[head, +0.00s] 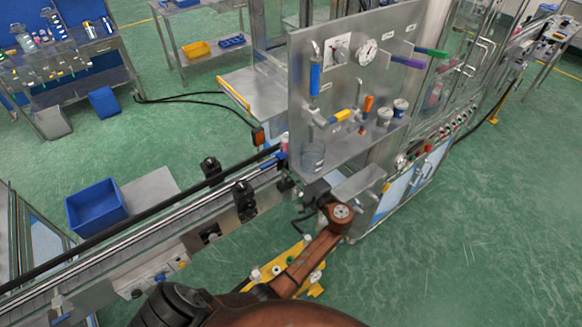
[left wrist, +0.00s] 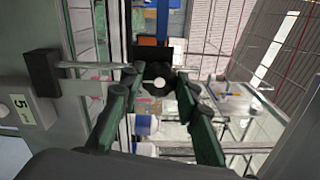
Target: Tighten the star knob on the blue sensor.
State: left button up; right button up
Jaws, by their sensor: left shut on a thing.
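In the left wrist view, a black star knob (left wrist: 158,72) with a pale round centre sits between the green-sided fingers of my left gripper (left wrist: 160,82). The gripper is shut on the knob. In the head view, my left gripper (head: 302,190) is small and dark at the conveyor's right end, below the upright panel. A small blue part (head: 269,161) shows near it at the rail. The knob is too small to make out there. My right gripper is not in view.
The conveyor (head: 150,240) runs from lower left to the metal panel (head: 335,85) with gauges and valves. Black brackets (head: 244,200) stand on the conveyor's near side. In the left wrist view, a dark-ended rod (left wrist: 42,72) juts in at left. Open green floor lies at right.

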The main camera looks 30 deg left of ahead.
pick_arm(q)
jog(key=o, duration=1.2)
jog(key=shift+c, duration=0.2)
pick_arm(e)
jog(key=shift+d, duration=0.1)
pick_arm(q)
jog(key=v, duration=0.7)
jog(key=shift+d, duration=0.25)
jog(key=shift+s, duration=0.1)
